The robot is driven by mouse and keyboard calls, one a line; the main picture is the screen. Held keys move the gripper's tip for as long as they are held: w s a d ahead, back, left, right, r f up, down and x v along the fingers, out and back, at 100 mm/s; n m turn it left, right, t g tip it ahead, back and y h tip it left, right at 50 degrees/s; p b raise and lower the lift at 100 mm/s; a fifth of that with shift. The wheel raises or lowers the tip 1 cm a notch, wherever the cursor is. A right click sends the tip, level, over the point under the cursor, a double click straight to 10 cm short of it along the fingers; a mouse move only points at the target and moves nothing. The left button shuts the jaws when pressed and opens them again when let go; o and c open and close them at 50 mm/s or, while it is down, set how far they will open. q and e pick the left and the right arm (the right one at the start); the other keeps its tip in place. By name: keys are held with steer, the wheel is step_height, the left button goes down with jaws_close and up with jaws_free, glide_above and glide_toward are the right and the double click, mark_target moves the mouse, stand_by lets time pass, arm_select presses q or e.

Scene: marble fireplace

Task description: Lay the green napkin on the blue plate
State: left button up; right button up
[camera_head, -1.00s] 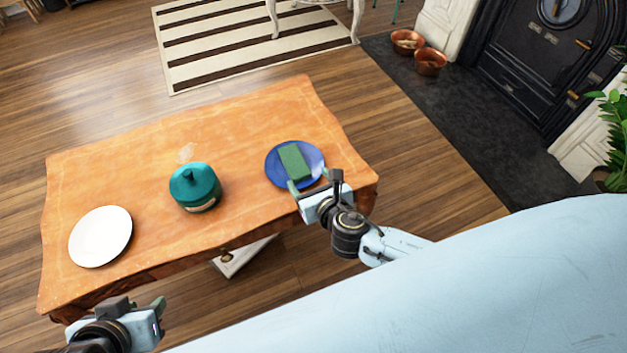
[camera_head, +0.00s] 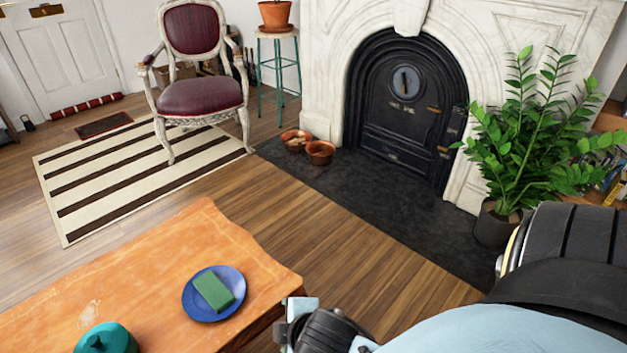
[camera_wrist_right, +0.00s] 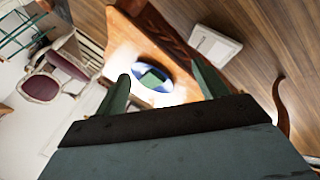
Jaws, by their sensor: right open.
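The green napkin (camera_head: 213,291), a folded block, lies on the blue plate (camera_head: 191,306) near the right end of the wooden table (camera_head: 150,260). The right wrist view also shows the napkin (camera_wrist_right: 154,80) on the plate (camera_wrist_right: 140,67), between and beyond my fingers. My right gripper (camera_wrist_right: 163,88) is open and empty, apart from the napkin and plate. In the head view only part of my right wrist shows, off the table's right front edge. My left gripper is outside both current views.
A teal lidded pot (camera_head: 105,340) stands on the table left of the plate. A potted plant (camera_head: 497,215) and a fireplace (camera_head: 405,110) are to the right, with copper bowls (camera_head: 320,152) by the hearth. A chair (camera_head: 200,95) stands on the striped rug (camera_head: 110,190).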

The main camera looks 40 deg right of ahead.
steer(key=s+r+m+g+y, duration=0.1)
steer(key=s+r+m+g, duration=0.1)
steer(key=s+m, duration=0.5)
steer(key=shift+r+m+y, duration=0.4)
steer(key=shift+r+m, duration=0.1)
steer(key=shift+m, duration=0.1)
